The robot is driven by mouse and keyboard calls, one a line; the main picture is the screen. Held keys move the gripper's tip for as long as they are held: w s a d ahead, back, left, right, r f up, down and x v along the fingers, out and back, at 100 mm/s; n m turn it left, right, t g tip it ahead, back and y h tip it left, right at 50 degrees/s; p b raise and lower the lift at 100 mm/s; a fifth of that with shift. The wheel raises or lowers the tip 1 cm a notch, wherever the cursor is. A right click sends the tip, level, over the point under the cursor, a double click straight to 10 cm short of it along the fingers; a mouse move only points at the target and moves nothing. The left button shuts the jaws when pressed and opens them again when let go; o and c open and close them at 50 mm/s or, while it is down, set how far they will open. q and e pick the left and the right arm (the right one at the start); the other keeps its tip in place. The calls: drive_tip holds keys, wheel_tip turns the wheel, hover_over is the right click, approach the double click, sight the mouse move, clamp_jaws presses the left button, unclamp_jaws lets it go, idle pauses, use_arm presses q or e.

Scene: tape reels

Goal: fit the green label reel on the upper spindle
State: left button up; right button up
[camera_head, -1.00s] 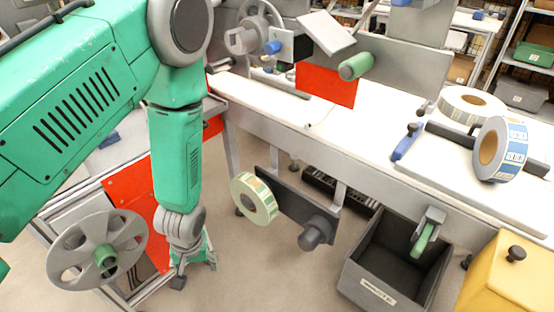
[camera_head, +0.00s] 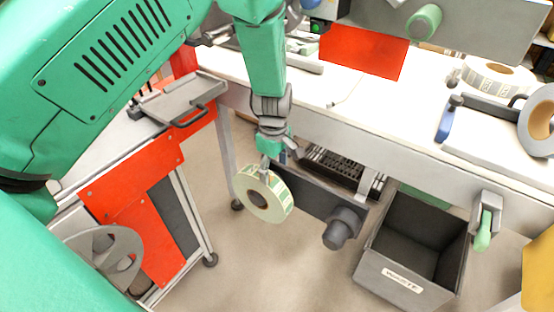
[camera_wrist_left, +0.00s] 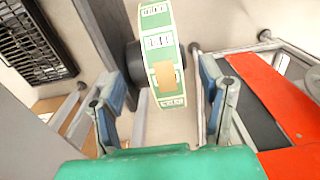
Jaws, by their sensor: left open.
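The green label reel (camera_head: 272,207), cream with green-edged labels, sits upright at the left end of a dark bar (camera_head: 315,200) below the bench edge. It also shows in the left wrist view (camera_wrist_left: 159,45). My left gripper (camera_head: 269,166) is open at the top of the reel. In the left wrist view its fingers (camera_wrist_left: 165,82) stand apart on either side of the reel's near edge; I cannot tell whether they touch it. A green roller (camera_head: 424,21) sticks out of the upper grey panel; I cannot tell whether this is the upper spindle. My right gripper is not in view.
A dark grey waste bin (camera_head: 393,277) stands below right, with a green-handled lever (camera_head: 484,230) beside it. A dark round knob (camera_head: 342,228) sits on the bar. Other reels lie on the white bench (camera_head: 400,125). A red-panelled cart (camera_head: 130,210) is at left.

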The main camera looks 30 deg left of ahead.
sight(274, 182)
use_arm(q)
drive_tip(key=f, duration=0.2)
drive_tip(key=f+b, duration=0.1)
drive_tip(key=f, duration=0.2)
drive_tip(key=f+b, duration=0.1)
drive_tip(key=f, duration=0.2)
drive_tip(key=shift+a, duration=0.35)
drive_tip(key=shift+d+f, duration=0.25)
drive_tip(key=shift+f, duration=0.1)
